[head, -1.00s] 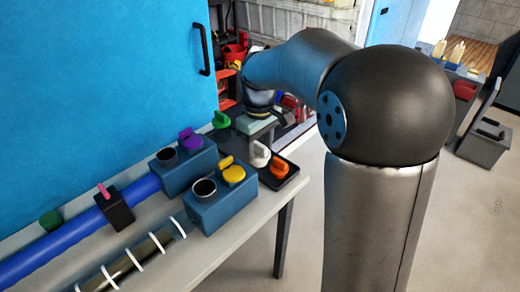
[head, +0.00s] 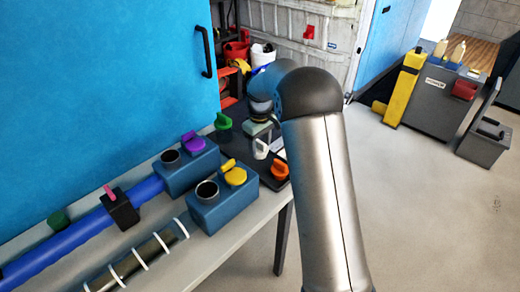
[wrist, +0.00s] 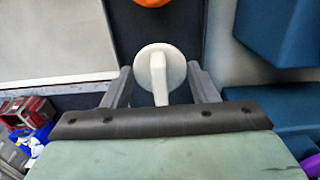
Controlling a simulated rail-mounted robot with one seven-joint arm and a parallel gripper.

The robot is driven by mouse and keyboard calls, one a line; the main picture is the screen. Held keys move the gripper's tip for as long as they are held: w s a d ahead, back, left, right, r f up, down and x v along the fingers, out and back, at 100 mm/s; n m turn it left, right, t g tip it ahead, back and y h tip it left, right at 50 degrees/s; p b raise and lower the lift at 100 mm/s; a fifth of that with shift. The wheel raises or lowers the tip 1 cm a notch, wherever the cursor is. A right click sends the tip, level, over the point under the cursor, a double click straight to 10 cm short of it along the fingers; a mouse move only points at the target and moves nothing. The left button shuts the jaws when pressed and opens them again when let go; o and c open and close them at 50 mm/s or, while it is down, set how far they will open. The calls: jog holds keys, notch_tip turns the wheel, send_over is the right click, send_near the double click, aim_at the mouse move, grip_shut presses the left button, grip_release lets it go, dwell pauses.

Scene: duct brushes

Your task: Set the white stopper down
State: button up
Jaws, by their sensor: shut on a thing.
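The white stopper (head: 261,149) shows just below my gripper (head: 259,137) at the dark tray (head: 238,146) on the bench. In the wrist view the stopper's round white disc and handle (wrist: 158,66) lie between the two fingers of my gripper (wrist: 160,80), which is shut on it. I cannot tell whether the stopper touches the tray or hangs above it. The orange stopper (head: 279,170) is on the tray in front of it, and the green stopper (head: 223,122) stands at the tray's left side.
Blue blocks with dark round openings (head: 207,189) stand left of the tray, with a yellow stopper (head: 235,175) and a purple stopper (head: 192,142) on them. A blue pipe (head: 70,240) and a clear ringed tube (head: 137,258) lie along the bench. A blue door (head: 105,80) stands behind.

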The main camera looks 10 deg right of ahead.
aim_at(260, 149)
jog(key=shift+f, duration=1.55)
jog(key=shift+f, duration=0.1)
jog(key=shift+f, duration=0.15)
jog(key=o, duration=1)
